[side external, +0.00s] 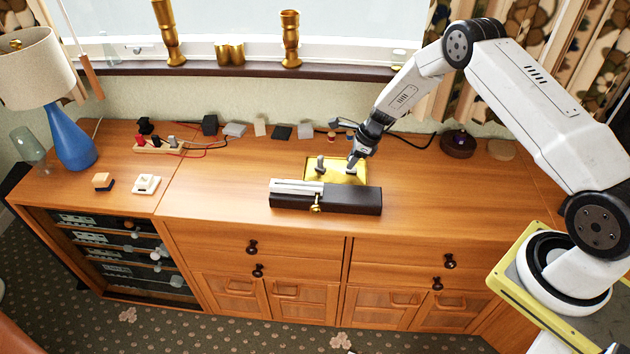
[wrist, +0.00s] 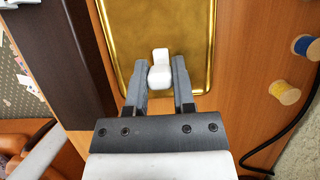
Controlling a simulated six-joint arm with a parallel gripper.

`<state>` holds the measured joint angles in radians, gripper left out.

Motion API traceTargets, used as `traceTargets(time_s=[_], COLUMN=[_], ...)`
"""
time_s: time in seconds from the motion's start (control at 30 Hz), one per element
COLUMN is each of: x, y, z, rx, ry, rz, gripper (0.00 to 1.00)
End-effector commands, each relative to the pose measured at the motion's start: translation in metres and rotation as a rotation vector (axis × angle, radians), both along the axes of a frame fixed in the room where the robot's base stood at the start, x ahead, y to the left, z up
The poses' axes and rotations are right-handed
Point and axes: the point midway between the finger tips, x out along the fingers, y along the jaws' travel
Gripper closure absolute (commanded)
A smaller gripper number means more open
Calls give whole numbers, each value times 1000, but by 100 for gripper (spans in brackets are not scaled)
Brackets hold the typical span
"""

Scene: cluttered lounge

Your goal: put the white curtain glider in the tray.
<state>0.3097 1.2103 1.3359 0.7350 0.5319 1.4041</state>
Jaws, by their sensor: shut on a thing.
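The white curtain glider (wrist: 160,70) is a small, blocky, two-part piece between the fingertips of my gripper (wrist: 159,84) in the wrist view. My gripper is shut on it. Behind it is the brass-coloured tray (wrist: 185,25). In the side view my gripper (side external: 352,165) points down over the tray (side external: 310,178), which lies on the wooden cabinet top. The glider is too small to make out clearly there. I cannot tell whether it touches the tray floor. A small grey upright shape (side external: 320,164) shows at the tray's left part; I cannot tell what it is.
A long dark block (side external: 355,203) with a pale bar (side external: 296,187) lies along the tray's front edge. Several small blocks and a cable line the back. A blue lamp (side external: 70,140) stands left.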

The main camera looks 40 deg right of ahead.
Motion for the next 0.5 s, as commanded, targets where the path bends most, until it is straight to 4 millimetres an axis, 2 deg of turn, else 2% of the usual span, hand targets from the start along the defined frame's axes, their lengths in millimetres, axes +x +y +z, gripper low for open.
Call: traceTargets(time_s=[0.23, 0.27, 0.33, 0.37, 0.5], x=[0, 0, 0, 0, 0], y=[0, 0, 0, 0, 0], z=[-3, -3, -3, -3, -3], rx=[0, 0, 0, 0, 0], ry=[0, 0, 0, 0, 0], rz=[0, 0, 0, 0, 0], gripper=[100, 59, 37, 34, 34])
